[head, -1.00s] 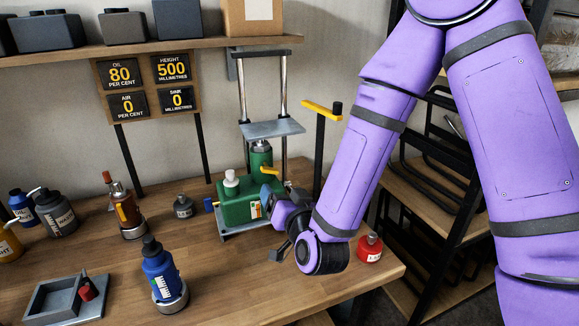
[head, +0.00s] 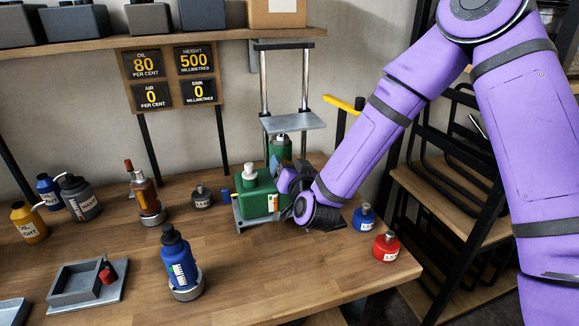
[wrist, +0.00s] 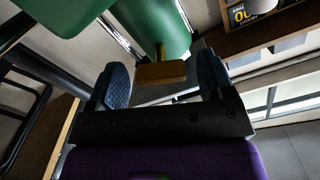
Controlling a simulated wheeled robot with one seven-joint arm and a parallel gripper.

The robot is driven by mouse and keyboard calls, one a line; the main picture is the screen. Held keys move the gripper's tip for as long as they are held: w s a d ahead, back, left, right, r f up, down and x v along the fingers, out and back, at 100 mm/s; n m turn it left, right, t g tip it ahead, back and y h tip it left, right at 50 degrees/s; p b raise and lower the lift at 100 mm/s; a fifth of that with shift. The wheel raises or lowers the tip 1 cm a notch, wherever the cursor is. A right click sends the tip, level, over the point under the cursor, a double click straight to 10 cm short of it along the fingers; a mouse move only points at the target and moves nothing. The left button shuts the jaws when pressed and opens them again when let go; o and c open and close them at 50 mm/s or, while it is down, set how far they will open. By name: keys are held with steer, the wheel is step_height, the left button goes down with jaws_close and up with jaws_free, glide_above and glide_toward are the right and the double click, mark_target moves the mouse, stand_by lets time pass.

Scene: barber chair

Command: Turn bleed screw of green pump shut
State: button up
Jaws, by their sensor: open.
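The green pump (head: 257,202) stands on a grey base on the bench, with a white cap on top and a green cylinder (head: 281,148) behind it. In the wrist view the green cylinder (wrist: 152,28) carries a short brass bleed screw with a flat yellow tab (wrist: 160,74). My gripper (wrist: 164,80) is open, one dark blue finger on each side of the tab, with gaps showing. In the head view my gripper (head: 284,178) is at the right of the pump, and my wrist hides the bleed screw.
A small blue bottle (head: 364,216) and a red bottle (head: 386,247) stand to the right of my wrist. A display board (head: 172,79) reads oil 80, height 500, air 0. A yellow lever (head: 343,103) rises behind my arm.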

steer(key=shift+w, duration=0.1)
steer(key=c, duration=0.9)
steer(key=shift+m, duration=0.4)
steer(key=m, duration=0.6)
steer(key=shift+m, duration=0.3)
steer(key=m, duration=0.6)
steer(key=shift+m, duration=0.3)
